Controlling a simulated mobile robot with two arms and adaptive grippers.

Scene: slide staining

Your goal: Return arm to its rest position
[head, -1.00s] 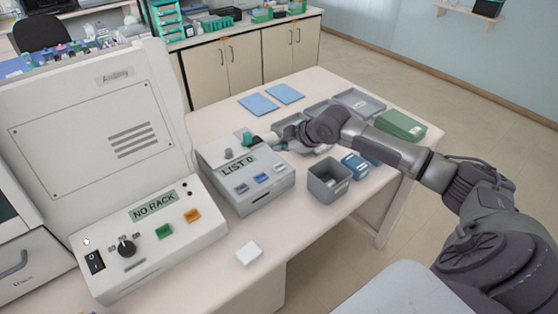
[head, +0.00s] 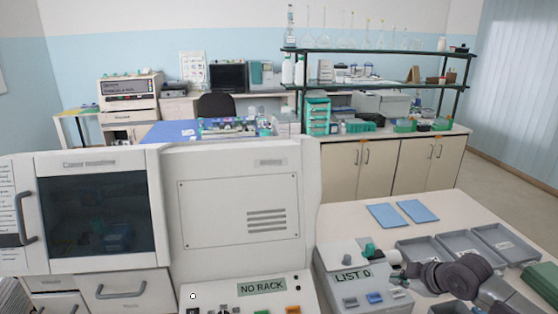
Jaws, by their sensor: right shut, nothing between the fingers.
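My right gripper (head: 396,265) is at the lower right of the head view, shut and empty. Its dark grey wrist comes in from the right edge. My left arm and gripper are out of view.
A large white machine (head: 235,200) reading NO RACK stands left of my gripper. Grey trays (head: 459,250) and a green box (head: 545,279) are behind and right of it. Two blue sheets (head: 384,216) lie on bare tabletop further back.

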